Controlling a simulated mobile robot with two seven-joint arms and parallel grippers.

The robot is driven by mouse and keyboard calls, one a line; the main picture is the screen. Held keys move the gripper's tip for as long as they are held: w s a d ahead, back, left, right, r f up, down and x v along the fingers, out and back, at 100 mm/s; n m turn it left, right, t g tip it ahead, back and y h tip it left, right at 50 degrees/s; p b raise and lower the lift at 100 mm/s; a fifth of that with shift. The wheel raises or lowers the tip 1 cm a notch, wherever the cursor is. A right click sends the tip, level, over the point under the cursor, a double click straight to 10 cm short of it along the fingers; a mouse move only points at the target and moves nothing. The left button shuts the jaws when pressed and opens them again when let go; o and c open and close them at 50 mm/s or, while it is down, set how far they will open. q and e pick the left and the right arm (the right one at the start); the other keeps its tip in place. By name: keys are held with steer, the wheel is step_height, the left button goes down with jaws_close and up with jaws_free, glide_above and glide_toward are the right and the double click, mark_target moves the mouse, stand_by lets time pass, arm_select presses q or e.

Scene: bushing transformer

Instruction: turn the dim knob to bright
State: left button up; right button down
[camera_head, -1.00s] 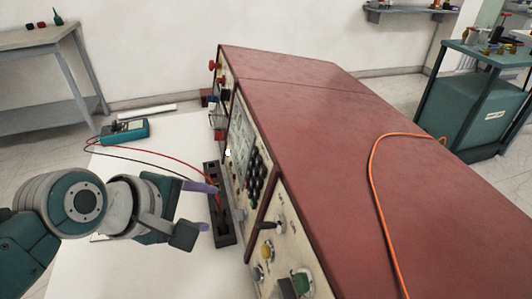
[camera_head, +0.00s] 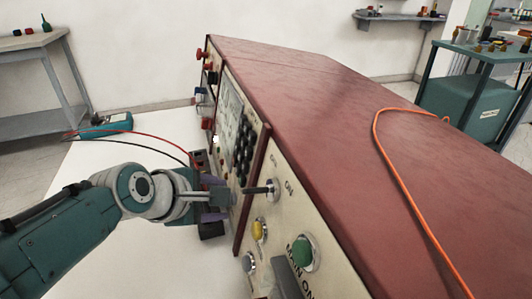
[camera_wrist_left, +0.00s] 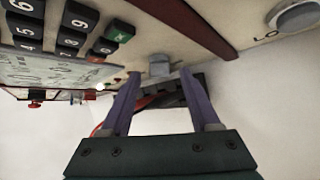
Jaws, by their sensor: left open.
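The instrument's front panel (camera_head: 280,215) faces my left gripper (camera_head: 222,192), which is close to the panel below the black keypad (camera_head: 243,150). In the left wrist view the two purple fingers (camera_wrist_left: 159,82) are open and point at a small grey knob (camera_wrist_left: 159,65) low on the panel. The knob appears between or just beyond the fingertips; I cannot tell whether they touch it. No dim or bright label is readable. In the head view this knob is hidden by my gripper. My right gripper is not in view.
A lever switch (camera_head: 262,190), yellow button (camera_head: 260,229) and green button (camera_head: 303,253) sit farther right on the panel. A teal meter (camera_head: 106,124) with red and black leads lies on the white table. An orange cable (camera_head: 381,150) crosses the red housing (camera_head: 310,100).

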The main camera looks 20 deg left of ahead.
arm_select(q)
steer(key=shift+w+f, duration=0.25)
steer(key=shift+c, duration=0.4)
jaws_close()
